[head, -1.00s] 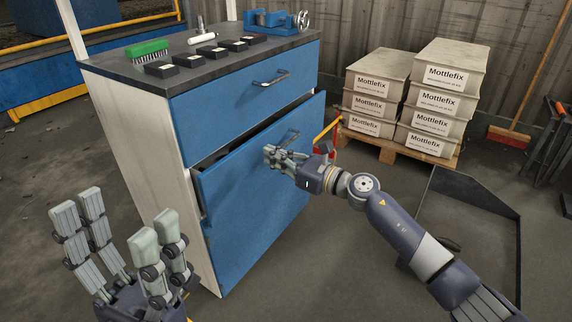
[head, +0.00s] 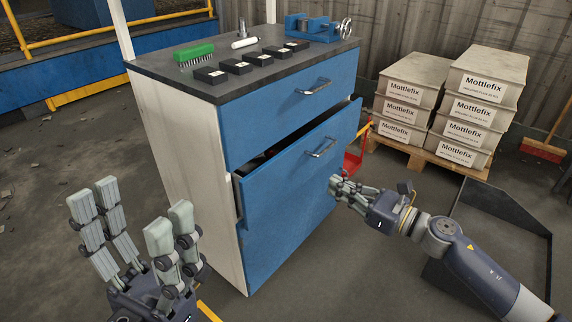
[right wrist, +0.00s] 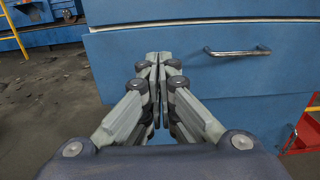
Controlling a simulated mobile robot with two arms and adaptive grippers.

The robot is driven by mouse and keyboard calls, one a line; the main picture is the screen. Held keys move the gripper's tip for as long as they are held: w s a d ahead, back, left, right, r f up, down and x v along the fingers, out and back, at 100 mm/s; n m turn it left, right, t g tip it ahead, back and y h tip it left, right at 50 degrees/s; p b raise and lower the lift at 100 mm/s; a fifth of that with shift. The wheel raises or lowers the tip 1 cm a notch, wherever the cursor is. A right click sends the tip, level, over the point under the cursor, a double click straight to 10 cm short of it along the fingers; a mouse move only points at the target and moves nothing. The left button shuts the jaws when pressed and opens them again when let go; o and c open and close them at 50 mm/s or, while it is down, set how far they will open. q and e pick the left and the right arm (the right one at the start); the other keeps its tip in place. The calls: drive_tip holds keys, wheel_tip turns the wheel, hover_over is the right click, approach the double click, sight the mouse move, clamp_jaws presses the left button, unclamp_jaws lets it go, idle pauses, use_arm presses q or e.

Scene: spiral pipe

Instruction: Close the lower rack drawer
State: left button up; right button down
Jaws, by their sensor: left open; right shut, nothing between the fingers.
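The lower drawer (head: 285,205) is the large blue front in the rack's lower half. It stands partly open, with a dark gap along its top edge. Its metal handle (head: 322,148) is also visible in the right wrist view (right wrist: 237,51). My right gripper (head: 338,187) is shut and empty. It is in front of the drawer's right part, below the handle in the head view. In the right wrist view its fingertips (right wrist: 153,58) overlap the blue front; I cannot tell whether they touch it. My left gripper (head: 132,220) is open and empty, left of the rack.
The upper drawer (head: 275,110) looks shut. The rack top (head: 170,75) holds a green brush (head: 193,51), several black boxes and a blue vise (head: 315,28). Stacked Mottlefix boxes (head: 480,105) stand on a pallet behind right. A black tray (head: 500,220) lies on the floor at right.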

sight(286, 161)
drive_tip(key=b+x, duration=0.3)
drive_tip(key=x, duration=1)
drive_tip(key=shift+w, duration=0.2)
drive_tip(key=shift+a, duration=0.1)
drive_tip(key=shift+w+a, duration=0.1)
